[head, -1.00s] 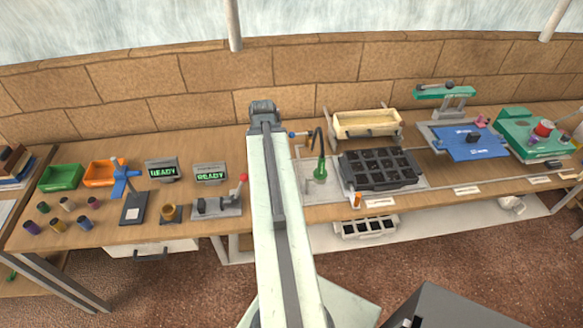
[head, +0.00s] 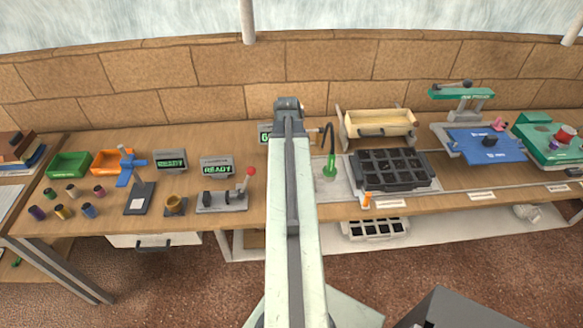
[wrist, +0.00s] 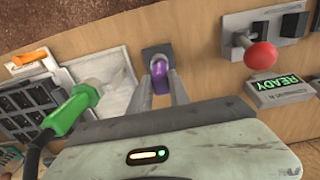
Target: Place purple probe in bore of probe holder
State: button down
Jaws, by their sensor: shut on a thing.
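The purple probe (wrist: 160,77) shows in the wrist view between the two fingers of my gripper (wrist: 161,88), which is shut on it. A dark square block (wrist: 157,55), which looks like the probe holder, lies directly beyond the probe near the table's front edge. The probe's far end overlaps the block in the picture. I cannot tell whether it is inside the bore or above it. In the head view my arm hides the gripper, the probe and the block.
In the wrist view, a green-handled tool (wrist: 70,112) stands left of my gripper, and a red-knobbed lever (wrist: 260,55) and a READY display (wrist: 285,90) are at the right. The head view shows a black tray (head: 390,170) right of my arm and several small coloured cylinders (head: 62,211) far left.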

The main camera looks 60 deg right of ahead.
jog(key=shift+f, duration=0.1)
jog(key=c, duration=1.2)
grip_release()
notch_tip(320, 180, up, 12)
jog(key=p, duration=1.2)
jog(key=shift+r, duration=0.25)
